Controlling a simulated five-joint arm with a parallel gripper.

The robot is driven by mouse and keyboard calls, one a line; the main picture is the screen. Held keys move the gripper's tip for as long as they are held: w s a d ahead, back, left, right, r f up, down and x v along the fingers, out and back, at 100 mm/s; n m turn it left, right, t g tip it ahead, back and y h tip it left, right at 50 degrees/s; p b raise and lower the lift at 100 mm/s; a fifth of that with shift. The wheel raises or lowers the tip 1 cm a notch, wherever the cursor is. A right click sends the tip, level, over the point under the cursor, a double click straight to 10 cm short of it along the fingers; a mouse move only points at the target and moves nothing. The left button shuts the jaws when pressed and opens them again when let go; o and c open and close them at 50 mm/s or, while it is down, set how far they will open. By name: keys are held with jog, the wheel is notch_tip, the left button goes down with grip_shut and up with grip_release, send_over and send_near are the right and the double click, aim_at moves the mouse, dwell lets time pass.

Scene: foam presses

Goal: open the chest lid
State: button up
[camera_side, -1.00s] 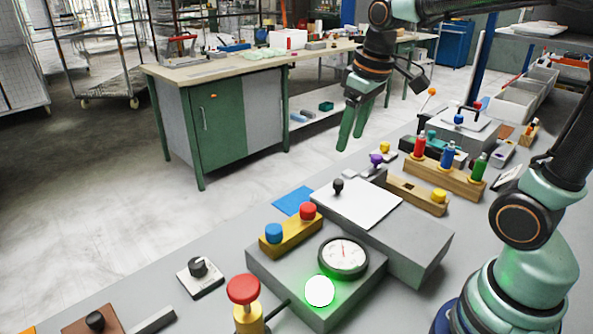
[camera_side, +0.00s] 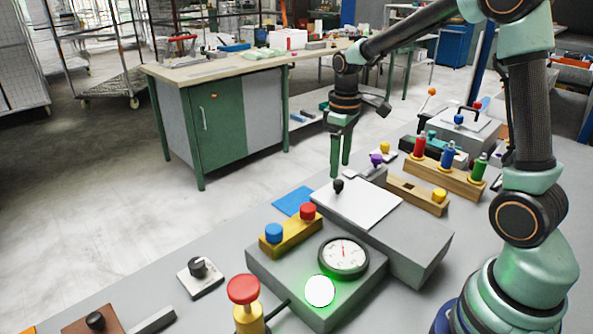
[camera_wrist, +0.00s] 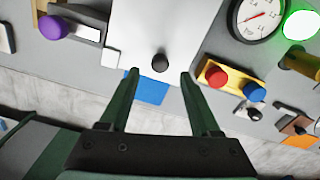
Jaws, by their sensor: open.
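The chest looks to be a grey box (camera_side: 418,254) with a flat white lid (camera_side: 362,208), which lies level on top. A black knob (camera_side: 338,186) stands at the lid's far left end. My gripper (camera_side: 340,172) points down with its green fingers just above the knob, apart from the lid in the side view. In the wrist view my gripper (camera_wrist: 160,74) is open and empty, and the black knob (camera_wrist: 160,63) shows between and just beyond the fingertips, against the white lid (camera_wrist: 152,30).
A gauge (camera_side: 343,256) and a glowing green-white button (camera_side: 319,290) sit in front of the box. A yellow block with red and blue knobs (camera_side: 290,236) is at left. A purple knob (camera_side: 376,160) and a wooden slotted block (camera_side: 416,195) lie behind. A blue pad (camera_side: 294,201) lies flat.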

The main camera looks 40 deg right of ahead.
aim_at(338, 180)
jog(key=shift+f, duration=2.55)
grip_shut()
jog(key=shift+r, duration=0.1)
